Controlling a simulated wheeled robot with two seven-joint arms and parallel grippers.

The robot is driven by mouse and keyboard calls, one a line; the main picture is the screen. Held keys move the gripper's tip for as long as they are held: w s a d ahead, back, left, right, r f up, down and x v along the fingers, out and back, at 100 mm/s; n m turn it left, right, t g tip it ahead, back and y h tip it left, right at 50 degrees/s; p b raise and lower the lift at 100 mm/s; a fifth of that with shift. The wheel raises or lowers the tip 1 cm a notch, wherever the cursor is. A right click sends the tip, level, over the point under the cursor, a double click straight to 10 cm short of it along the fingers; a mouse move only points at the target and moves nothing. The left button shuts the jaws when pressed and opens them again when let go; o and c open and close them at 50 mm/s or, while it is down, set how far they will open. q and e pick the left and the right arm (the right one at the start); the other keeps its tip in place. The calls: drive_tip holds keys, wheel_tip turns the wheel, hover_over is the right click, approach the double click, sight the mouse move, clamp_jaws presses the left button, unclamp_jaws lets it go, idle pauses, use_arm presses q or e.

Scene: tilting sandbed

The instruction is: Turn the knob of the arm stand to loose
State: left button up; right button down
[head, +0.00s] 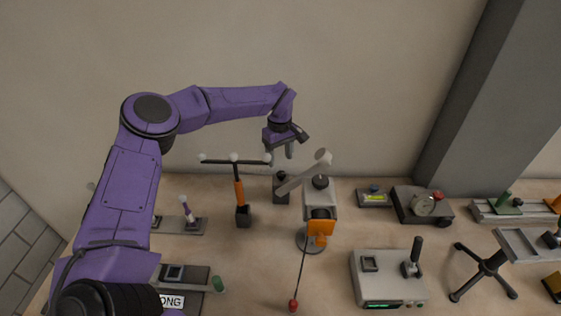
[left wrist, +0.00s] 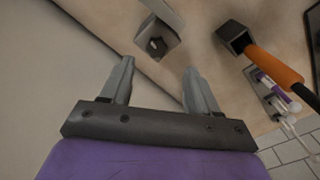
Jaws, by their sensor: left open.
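The arm stand is a small block (head: 281,192) near the wall with a pale bar (head: 303,173) slanting up to the right. A dark round knob (head: 281,175) shows on the block. In the left wrist view the grey block (left wrist: 167,33) and its dark knob (left wrist: 157,45) lie just beyond the fingertips. My left gripper (head: 290,150) hangs above the stand, pointing down. In the left wrist view the gripper (left wrist: 158,66) is open and empty, its fingers apart and not seen touching the knob. Any setting mark on the knob is too small to read. My right gripper is out of view.
An orange-handled stand (head: 239,192) with a black crossbar is close on the left. A grey instrument (head: 322,205) with an orange part is close on the right. A dial box (head: 423,205) and a box with a lever (head: 388,279) stand farther right.

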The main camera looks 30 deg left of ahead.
sight(281, 173)
use_arm(q)
drive_tip(key=f, duration=0.2)
drive_tip(key=f+p, duration=0.1)
drive_tip(key=f, duration=0.3)
drive_tip(key=shift+w+d+f+p, duration=0.1)
drive_tip(key=shift+w+d+p, duration=0.1)
drive_tip(key=shift+w+p, duration=0.15)
drive_tip(key=shift+s+f, duration=0.15)
drive_tip(key=shift+f, duration=0.05)
drive_tip(key=c, duration=1)
drive_tip(key=shift+c, duration=0.2)
